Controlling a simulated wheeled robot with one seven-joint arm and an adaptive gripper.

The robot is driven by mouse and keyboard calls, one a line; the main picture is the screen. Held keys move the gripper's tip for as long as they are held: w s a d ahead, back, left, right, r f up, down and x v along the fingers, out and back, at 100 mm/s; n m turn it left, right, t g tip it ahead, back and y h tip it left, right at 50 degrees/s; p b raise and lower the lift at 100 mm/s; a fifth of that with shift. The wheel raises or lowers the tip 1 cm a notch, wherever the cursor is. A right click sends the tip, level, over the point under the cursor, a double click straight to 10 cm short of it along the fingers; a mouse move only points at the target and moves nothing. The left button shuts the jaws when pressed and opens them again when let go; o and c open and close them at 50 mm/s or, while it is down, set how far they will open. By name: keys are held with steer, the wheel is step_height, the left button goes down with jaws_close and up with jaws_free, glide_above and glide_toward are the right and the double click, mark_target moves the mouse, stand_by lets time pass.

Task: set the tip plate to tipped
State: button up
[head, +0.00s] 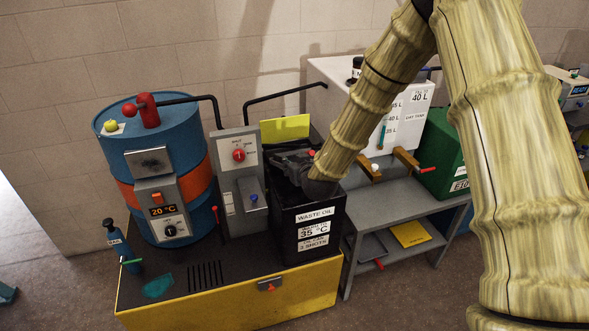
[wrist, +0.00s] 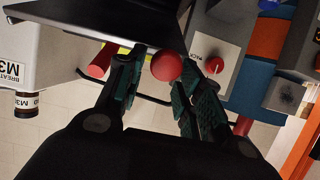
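My gripper (head: 293,163) is over the open top of the black waste oil bin (head: 313,222). In the wrist view, which is upside down, my gripper (wrist: 163,62) has its fingers apart with a round red knob (wrist: 166,66) between the tips. I see no firm grip on the knob. A flat dark plate (wrist: 85,25), which may be the tip plate, fills the top of that view, beside the knob. Whether the knob is fixed to it is hidden. In the head view, my arm and gripper cover much of the bin's mouth.
A grey panel with a red knob (head: 239,154) stands left of the bin, and a blue drum (head: 176,110) beyond it. A yellow panel (head: 285,130) is behind the bin. A white tank (head: 330,78) and a grey stand (head: 400,192) are to the right.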

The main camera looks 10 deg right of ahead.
steer(key=shift+o, duration=0.6)
steer(key=shift+s+f, duration=0.2)
steer(key=shift+f, duration=0.1)
steer(key=v, duration=1.2)
steer(key=shift+r, duration=0.1)
steer(key=s+f+g, duration=0.3)
steer(key=s+f, duration=0.5)
steer(key=f, duration=0.4)
steer(key=s+f+g, duration=0.3)
steer(key=s+f, duration=0.5)
steer(key=f, duration=0.3)
steer(key=s+f+g, duration=0.2)
steer(key=s+f, duration=0.3)
steer(key=s, duration=0.4)
steer(key=s+d+f+g, duration=0.1)
steer(key=s+f+g, duration=0.2)
steer(key=s, duration=0.5)
steer(key=s+d+f+m+g+h, duration=0.1)
steer(key=s+f+g, duration=0.1)
steer(key=s+f, duration=0.4)
steer(key=s, duration=0.3)
steer(key=shift+s+d+f+g, duration=0.25)
steer(key=shift+s+f+g, duration=0.05)
steer(key=shift+s, duration=0.05)
